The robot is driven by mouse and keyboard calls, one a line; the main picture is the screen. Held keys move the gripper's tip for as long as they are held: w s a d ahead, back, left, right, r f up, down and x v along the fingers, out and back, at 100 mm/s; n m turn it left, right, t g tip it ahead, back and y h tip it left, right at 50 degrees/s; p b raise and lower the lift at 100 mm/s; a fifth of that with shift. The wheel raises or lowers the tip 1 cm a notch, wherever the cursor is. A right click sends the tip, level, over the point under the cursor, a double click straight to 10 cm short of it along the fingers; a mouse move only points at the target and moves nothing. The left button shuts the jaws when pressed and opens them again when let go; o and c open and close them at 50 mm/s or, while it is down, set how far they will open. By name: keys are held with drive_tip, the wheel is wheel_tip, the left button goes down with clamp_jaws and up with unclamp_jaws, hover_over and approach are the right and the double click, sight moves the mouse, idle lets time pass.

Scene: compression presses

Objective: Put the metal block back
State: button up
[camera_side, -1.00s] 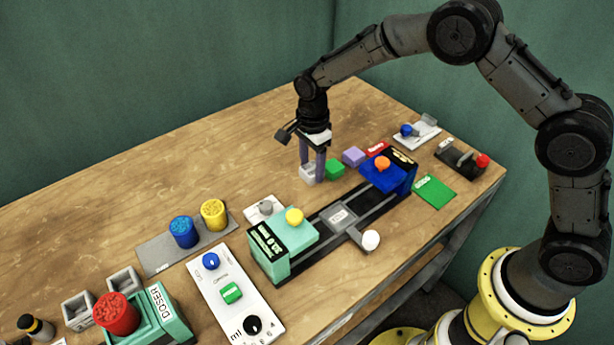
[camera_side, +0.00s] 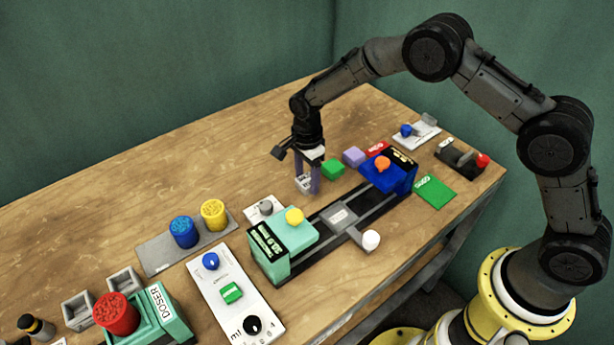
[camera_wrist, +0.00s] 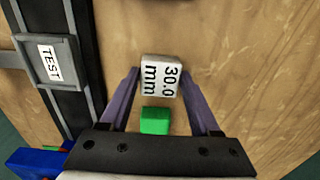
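The metal block is a pale cube labelled "30.0 mm" (camera_wrist: 161,76); in the side view the block (camera_side: 303,184) is at the fingertips, beside the press. My gripper (camera_side: 308,187) points down, with its two purple fingers on either side of the block; the gripper (camera_wrist: 161,80) also shows in the wrist view. It is shut on the block. Whether the block is clear of the table I cannot tell. The green block (camera_side: 332,169) and the purple block (camera_side: 354,157) stand in a row behind it.
The press has a teal end (camera_side: 290,245), a blue end (camera_side: 388,178) and a grey "TEST" plate (camera_side: 339,215) between them on a dark rail. A red plate (camera_side: 378,148) and a green plate (camera_side: 434,191) lie nearby. Left of the gripper, the table (camera_side: 235,160) is bare.

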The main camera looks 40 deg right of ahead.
drive_tip(key=o, duration=0.3)
wheel_tip(320, 180, up, 11)
wheel_tip(320, 180, up, 9)
drive_tip(key=n+t, duration=0.1)
drive_tip(key=n, duration=0.2)
hover_over(307, 180)
drive_tip(key=s+d, duration=0.3)
drive_tip(key=s, duration=0.1)
drive_tip(key=s+d+r+n+t, duration=0.2)
drive_tip(key=s+d+r+n, duration=0.25)
drive_tip(key=s+r, duration=0.45)
drive_tip(key=s+d+f+n+t, duration=0.1)
drive_tip(key=s+n, duration=0.4)
drive_tip(key=s, duration=0.5)
drive_tip(key=s+d+n+t, duration=0.1)
drive_tip(key=s+d+n, duration=0.2)
drive_tip(key=s, duration=0.7)
drive_tip(key=shift+s+f+n+t, duration=0.3)
drive_tip(key=shift+f+n, duration=0.05)
drive_tip(key=shift+n, duration=0.9)
